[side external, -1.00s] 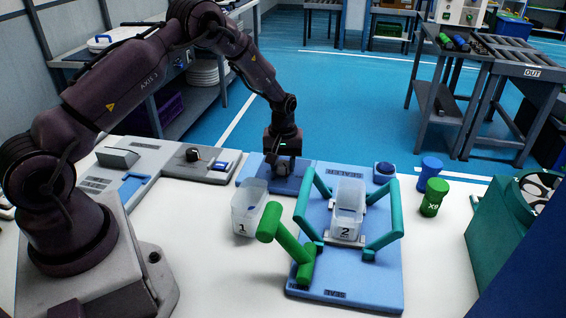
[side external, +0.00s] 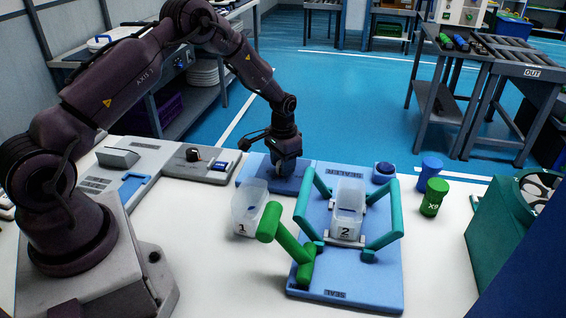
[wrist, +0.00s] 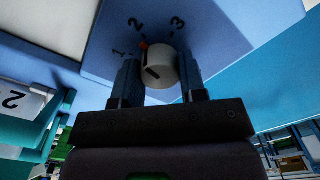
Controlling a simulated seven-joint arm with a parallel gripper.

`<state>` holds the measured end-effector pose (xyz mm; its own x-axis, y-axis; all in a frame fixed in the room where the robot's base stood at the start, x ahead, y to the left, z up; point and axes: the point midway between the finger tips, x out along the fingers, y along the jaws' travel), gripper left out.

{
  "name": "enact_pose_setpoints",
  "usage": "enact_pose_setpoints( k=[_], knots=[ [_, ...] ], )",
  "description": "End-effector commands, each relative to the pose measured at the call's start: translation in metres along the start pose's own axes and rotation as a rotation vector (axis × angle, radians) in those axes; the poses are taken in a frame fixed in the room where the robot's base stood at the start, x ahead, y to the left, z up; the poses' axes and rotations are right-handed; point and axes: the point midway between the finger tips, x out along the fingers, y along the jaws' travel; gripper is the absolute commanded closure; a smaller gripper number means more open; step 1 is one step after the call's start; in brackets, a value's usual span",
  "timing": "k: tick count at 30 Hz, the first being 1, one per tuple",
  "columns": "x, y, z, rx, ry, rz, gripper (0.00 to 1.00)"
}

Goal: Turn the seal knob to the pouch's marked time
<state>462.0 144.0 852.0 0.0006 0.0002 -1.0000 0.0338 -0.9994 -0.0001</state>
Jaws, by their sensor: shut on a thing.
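The white seal knob (wrist: 160,66) sits on a blue panel with the numbers 1, 2 and 3 around it. A red mark at the knob's edge lies close to the 2, and a dark line runs across the knob's face. My gripper (wrist: 160,82) is shut on the knob, one finger on each side; it also shows in the side external view (side external: 285,170), where it hides the knob. A clear pouch marked 2 (side external: 348,208) stands in the sealer (side external: 360,275). A clear pouch marked 1 (side external: 248,207) stands left of it.
A green lever (side external: 285,240) and teal bars (side external: 382,228) stand around the pouch marked 2. A blue button (side external: 384,172) is behind them. Blue (side external: 430,170) and green (side external: 434,197) spools stand at right. The white table front is clear.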

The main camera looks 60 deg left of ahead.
Motion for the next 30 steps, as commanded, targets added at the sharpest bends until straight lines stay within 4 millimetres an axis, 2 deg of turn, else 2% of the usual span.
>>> enact_pose_setpoints(
  k=[12,28,29,30],
  knots=[
    [-0.0011,0.0003,0.0003,0.186,-0.003,0.001,0.85],
    [-0.0011,0.0002,0.0004,0.209,-0.003,0.001,0.85],
    [-0.0011,0.0003,0.0004,0.209,-0.003,0.001,0.59],
    [-0.0011,0.0002,0.0003,0.209,-0.003,0.001,0.50]
  ],
)
